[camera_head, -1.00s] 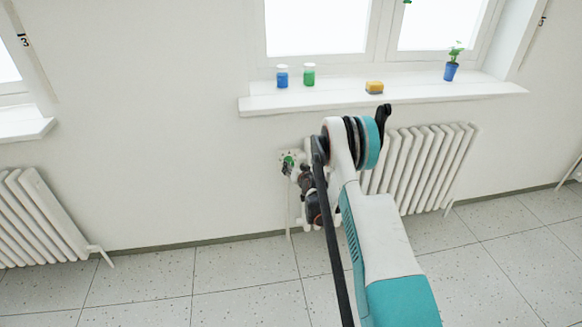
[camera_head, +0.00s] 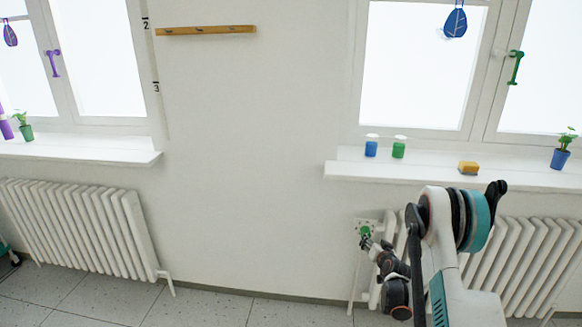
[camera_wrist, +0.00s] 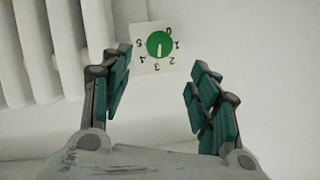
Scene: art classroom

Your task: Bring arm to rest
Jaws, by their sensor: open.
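My arm (camera_head: 440,240) reaches forward at the lower right of the head view, toward the wall below the right window. My gripper (camera_wrist: 158,90) shows in the wrist view with its two teal-padded fingers spread apart and nothing between them. Beyond the fingertips is a green dial (camera_wrist: 160,45) on a white numbered plate, beside a radiator (camera_wrist: 40,50). The dial also shows in the head view (camera_head: 365,231), just past the end of my arm. The gripper's fingers look small and partly unclear in the head view. In the wrist view they appear apart from the dial.
The right windowsill (camera_head: 340,171) juts out above my arm. It holds a blue jar (camera_head: 371,147), a green jar (camera_head: 398,149), a yellow sponge-like block (camera_head: 468,168) and a potted plant (camera_head: 561,157). Another radiator (camera_head: 80,225) stands at the left.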

